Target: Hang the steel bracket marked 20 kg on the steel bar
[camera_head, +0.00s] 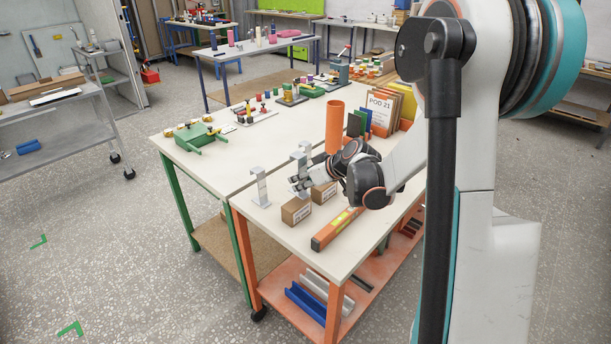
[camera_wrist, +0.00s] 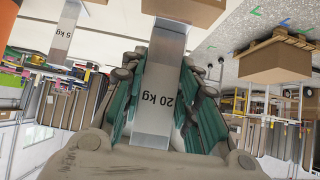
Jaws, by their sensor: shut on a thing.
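The steel bracket marked 20 kg (camera_wrist: 160,95) stands between my gripper's fingers in the wrist view, its label readable. My gripper (camera_head: 299,184) is shut on this bracket, which shows in the head view as a pale upright piece (camera_head: 304,158) above the worktable. I cannot tell whether its foot touches the table. A second steel bracket (camera_head: 261,187) stands upright to the left; a bracket marked 5 kg (camera_wrist: 65,32) shows at the upper left of the wrist view. I cannot make out the steel bar with certainty in either view.
Two small cardboard boxes (camera_head: 296,211) (camera_head: 323,192) sit close to my gripper. An orange-yellow level (camera_head: 336,229) lies near the table's front edge. An orange tube (camera_head: 335,125) and upright boards (camera_head: 381,110) stand behind.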

